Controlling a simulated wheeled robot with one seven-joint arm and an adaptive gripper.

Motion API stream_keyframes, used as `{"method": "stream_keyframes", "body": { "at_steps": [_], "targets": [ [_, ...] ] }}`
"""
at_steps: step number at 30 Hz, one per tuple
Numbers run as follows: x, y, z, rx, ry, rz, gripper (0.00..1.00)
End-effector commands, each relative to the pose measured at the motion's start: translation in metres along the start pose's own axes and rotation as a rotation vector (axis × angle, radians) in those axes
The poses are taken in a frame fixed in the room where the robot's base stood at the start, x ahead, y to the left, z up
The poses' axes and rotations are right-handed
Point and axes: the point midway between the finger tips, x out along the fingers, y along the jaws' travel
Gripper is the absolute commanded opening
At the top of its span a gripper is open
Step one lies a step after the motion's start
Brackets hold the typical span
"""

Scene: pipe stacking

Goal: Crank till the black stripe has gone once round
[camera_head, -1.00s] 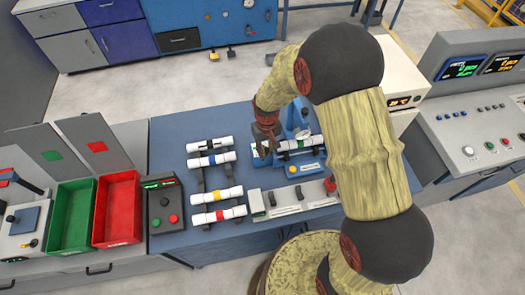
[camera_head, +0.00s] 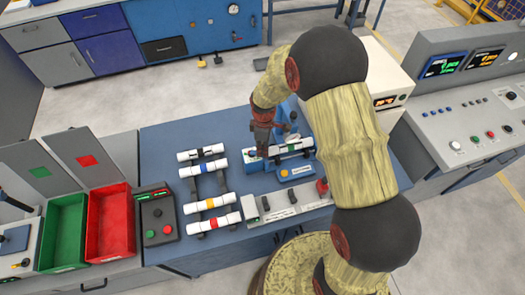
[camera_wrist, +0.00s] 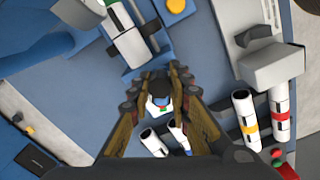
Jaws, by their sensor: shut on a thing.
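A white pipe with a green band and dark marks (camera_head: 290,148) lies across the blue fixture (camera_head: 297,170) on the table. My gripper (camera_head: 261,153) points down at the fixture's left end. I cannot tell how far round the black stripe stands.
Several white pipes with coloured bands, such as the yellow-banded one (camera_head: 209,203), lie on a rack to the left. A red bin (camera_head: 111,222), a green bin (camera_head: 65,232) and a button box (camera_head: 155,215) stand farther left. A grey switch panel (camera_head: 285,203) lies in front.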

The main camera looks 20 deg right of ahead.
Motion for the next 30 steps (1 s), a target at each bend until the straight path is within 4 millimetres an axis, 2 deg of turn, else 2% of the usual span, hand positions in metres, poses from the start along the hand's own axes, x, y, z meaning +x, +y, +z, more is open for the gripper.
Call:
{"method": "stream_keyframes", "body": {
  "at_steps": [12,30],
  "targets": [
    [-0.0006,0.0109,-0.0018,-0.210,0.001,0.002,0.00],
    [-0.0007,0.0124,-0.0022,-0.249,0.001,0.002,0.00]
  ]
}}
